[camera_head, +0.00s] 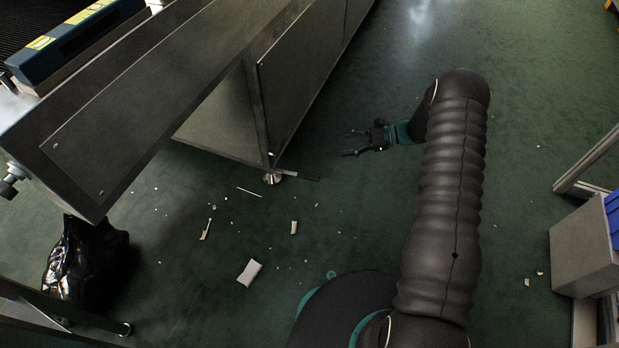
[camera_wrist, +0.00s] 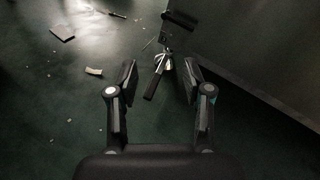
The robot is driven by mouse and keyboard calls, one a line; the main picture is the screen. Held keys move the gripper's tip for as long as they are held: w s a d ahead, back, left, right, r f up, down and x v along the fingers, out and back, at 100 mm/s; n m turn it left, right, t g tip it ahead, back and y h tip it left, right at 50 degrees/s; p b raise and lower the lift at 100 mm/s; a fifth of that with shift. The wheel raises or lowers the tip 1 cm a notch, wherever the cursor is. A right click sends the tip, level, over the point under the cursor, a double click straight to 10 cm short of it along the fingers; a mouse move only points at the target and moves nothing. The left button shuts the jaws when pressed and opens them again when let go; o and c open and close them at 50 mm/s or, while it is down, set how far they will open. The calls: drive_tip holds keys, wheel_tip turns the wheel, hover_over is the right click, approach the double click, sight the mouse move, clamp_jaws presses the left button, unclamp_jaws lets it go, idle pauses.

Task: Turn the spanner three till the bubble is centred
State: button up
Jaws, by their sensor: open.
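A spanner with a dark grip (camera_head: 308,177) sticks out sideways from a metal levelling foot (camera_head: 272,178) under the corner of the grey machine. In the wrist view the dark grip (camera_wrist: 153,86) points toward me, between and beyond my finger tips, with the pale foot (camera_wrist: 164,62) behind it. My gripper (camera_head: 348,144) is open and empty, above and to the right of the spanner in the head view. Its two fingers are spread in the wrist view (camera_wrist: 160,72). A dark teal bar with yellow labels (camera_head: 62,45) lies at the upper left; I see no bubble.
The machine's side panel (camera_head: 310,70) stands close beside my gripper. Pale scraps (camera_head: 249,272) litter the green floor. A black bag (camera_head: 80,262) sits at the left, and a grey box (camera_head: 580,250) at the right. Open floor lies right of my arm.

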drive_tip(key=f+m+t+y, duration=0.1)
drive_tip(key=f+m, duration=0.1)
drive_tip(key=f, duration=0.4)
drive_tip(key=s+f+m+t+y, duration=0.1)
drive_tip(key=f+m+t, duration=0.1)
drive_tip(key=f, duration=0.5)
drive_tip(key=d+f+m+t+y+b, duration=0.1)
drive_tip(key=f+m, duration=0.1)
drive_tip(key=f, duration=0.5)
drive_tip(key=shift+s+d+t, duration=0.1)
drive_tip(key=shift+s+t, duration=0.2)
drive_tip(key=shift+s, duration=0.1)
drive_tip(key=shift+f, duration=0.15)
approach(297, 174)
drive_tip(key=x, duration=0.5)
drive_tip(key=shift+p, duration=0.3)
clamp_jaws()
